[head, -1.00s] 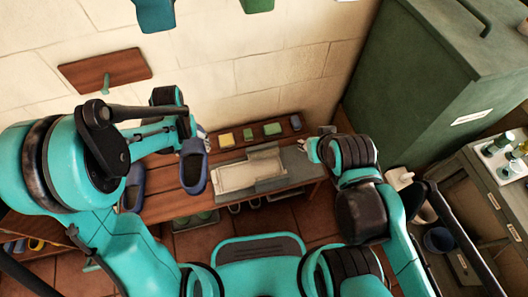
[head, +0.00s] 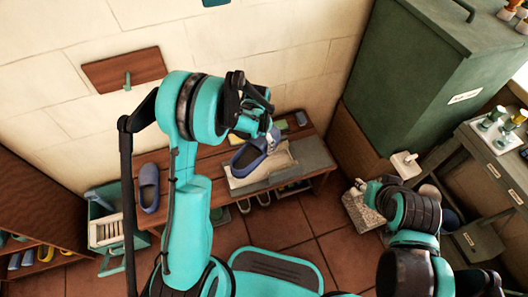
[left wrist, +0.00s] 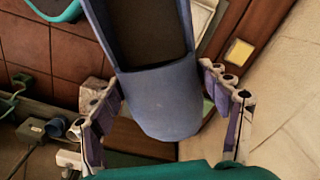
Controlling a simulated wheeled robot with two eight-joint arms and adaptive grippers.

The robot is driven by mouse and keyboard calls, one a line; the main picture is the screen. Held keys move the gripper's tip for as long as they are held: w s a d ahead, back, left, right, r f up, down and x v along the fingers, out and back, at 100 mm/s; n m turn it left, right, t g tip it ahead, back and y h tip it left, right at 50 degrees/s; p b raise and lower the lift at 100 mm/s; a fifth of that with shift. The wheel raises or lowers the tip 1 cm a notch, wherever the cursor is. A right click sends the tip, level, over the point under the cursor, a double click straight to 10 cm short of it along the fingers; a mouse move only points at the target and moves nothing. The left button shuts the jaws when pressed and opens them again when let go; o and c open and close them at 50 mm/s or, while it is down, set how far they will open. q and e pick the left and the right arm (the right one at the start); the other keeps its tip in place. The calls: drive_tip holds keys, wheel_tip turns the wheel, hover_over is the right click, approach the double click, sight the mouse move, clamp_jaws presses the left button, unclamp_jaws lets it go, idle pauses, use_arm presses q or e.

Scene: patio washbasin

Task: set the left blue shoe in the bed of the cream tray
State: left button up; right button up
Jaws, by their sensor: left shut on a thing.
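My left gripper (head: 262,130) is shut on a blue shoe (head: 249,158), with its fingers on either side of the toe. In the left wrist view the gripper (left wrist: 163,103) has the shoe (left wrist: 165,98) between its fingers, the dark opening pointing away. The shoe is over the cream tray (head: 283,166) on the bench and hides part of its bed; I cannot tell whether it touches. Another blue shoe (head: 149,188) lies on the bench at the left. My right gripper (head: 361,187) is low at the right, away from the bench; its jaws are too small to read.
The tray lies on a grey mat (head: 312,154) on the wooden bench (head: 208,165). Small yellow and green blocks line the bench's back by the wall. A green cabinet (head: 425,75) stands at the right and a teal crate (head: 104,230) at the left.

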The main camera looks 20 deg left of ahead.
use_arm(q)
drive_tip(key=w+f+m+b, duration=0.1)
drive_tip(key=w+f+m, duration=0.6)
drive_tip(key=f, duration=0.7)
drive_tip(key=b, duration=0.2)
hover_over(266, 165)
drive_tip(key=shift+f, duration=2.2)
drive_tip(key=shift+s+f, duration=0.1)
drive_tip(key=shift+f, duration=3.25)
drive_tip(key=o, duration=1.4)
drive_tip(key=shift+o, duration=0.2)
drive_tip(key=shift+r, duration=0.1)
wheel_tip(266, 165, up, 12)
